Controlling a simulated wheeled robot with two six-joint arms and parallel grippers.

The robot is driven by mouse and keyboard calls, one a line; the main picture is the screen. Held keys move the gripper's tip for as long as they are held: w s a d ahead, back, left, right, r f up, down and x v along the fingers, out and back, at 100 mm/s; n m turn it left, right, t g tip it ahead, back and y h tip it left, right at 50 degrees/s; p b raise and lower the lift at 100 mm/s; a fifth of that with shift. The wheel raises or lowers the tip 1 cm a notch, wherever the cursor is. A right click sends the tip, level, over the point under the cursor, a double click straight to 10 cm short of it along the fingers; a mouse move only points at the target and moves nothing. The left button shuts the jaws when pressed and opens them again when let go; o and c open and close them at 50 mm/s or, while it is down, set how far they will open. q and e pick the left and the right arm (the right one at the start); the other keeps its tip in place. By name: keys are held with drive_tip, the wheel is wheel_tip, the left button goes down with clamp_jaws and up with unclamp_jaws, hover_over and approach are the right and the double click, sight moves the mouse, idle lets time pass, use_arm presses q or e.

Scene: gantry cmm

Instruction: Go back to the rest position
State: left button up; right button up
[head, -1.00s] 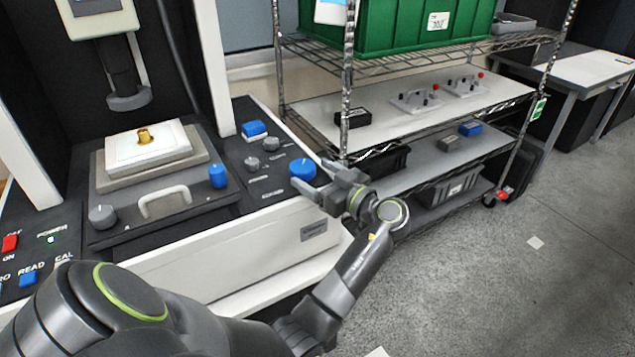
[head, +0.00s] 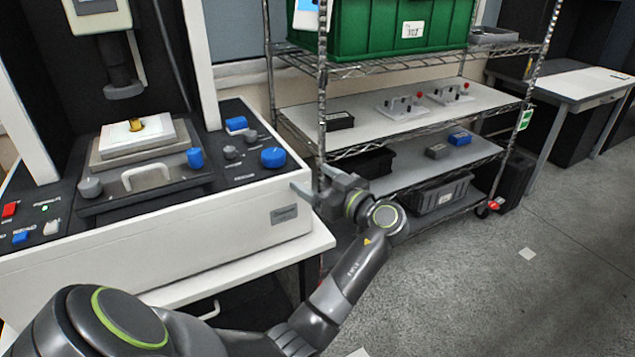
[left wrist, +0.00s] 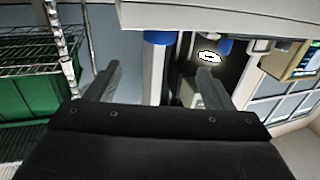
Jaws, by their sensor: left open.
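My left gripper (head: 312,186) is in front of the right end of the white measuring machine's base (head: 240,221), clear of its controls. Its jaws are apart with nothing between them; in the left wrist view both fingers (left wrist: 160,82) stand apart and empty. The machine carries a grey stage with a handle, and a brass part (head: 136,125) sits on the white plate (head: 118,138) there. A large blue knob (head: 273,157) is on the panel left of my gripper. My right gripper is not in view.
A wire shelf rack (head: 400,120) stands close behind my gripper, with a green bin (head: 385,28) on top and fixtures on the middle shelf. A side table (head: 590,82) is at the far right. The grey floor (head: 480,290) at right is open.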

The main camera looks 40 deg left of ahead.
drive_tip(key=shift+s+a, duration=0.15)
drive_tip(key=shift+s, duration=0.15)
